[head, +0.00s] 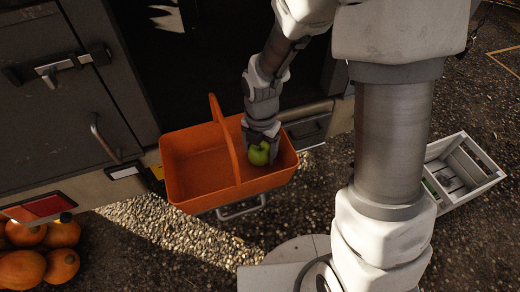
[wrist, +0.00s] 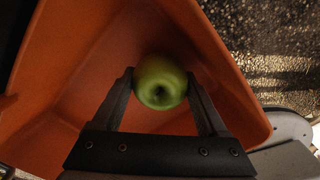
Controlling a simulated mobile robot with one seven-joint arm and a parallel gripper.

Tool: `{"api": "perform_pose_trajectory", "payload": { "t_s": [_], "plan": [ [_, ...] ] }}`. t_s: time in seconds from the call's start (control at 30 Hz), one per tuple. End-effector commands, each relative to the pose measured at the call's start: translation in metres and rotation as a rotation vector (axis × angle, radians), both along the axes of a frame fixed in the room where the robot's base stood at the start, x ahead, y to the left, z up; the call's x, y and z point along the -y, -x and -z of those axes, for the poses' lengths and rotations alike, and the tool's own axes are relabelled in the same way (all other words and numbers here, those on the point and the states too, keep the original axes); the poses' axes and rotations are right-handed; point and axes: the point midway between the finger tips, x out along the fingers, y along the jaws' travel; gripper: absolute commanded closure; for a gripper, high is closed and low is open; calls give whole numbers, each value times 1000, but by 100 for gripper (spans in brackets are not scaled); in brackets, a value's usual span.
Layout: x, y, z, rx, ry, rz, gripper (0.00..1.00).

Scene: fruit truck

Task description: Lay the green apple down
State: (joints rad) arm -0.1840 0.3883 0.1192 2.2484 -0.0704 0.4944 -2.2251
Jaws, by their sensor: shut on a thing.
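The green apple (head: 259,153) is between the fingers of my gripper (head: 261,143), over the right half of an orange basket (head: 190,195). In the wrist view the apple (wrist: 160,82) sits between the two dark fingertips of my gripper (wrist: 160,88), with the orange basket wall (wrist: 55,80) around and below it. My gripper is shut on the apple. I cannot tell whether the apple touches the basket floor. The basket's handle arches up just left of my gripper, and no other fruit shows in the basket.
The basket stands at the edge of a dark truck (head: 60,110), above a metal step (head: 240,210). Several orange pumpkins (head: 22,268) lie at the lower left. A white crate (head: 462,172) stands on the gravel at the right. The left half of the basket is clear.

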Motion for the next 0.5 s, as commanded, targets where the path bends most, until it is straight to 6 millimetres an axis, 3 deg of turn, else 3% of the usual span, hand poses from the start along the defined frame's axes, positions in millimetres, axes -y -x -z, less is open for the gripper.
{"api": "perform_pose_trajectory", "payload": {
  "t_s": [0.5],
  "plan": [
    [0,0,6,0,0,0,91]
  ]
}}
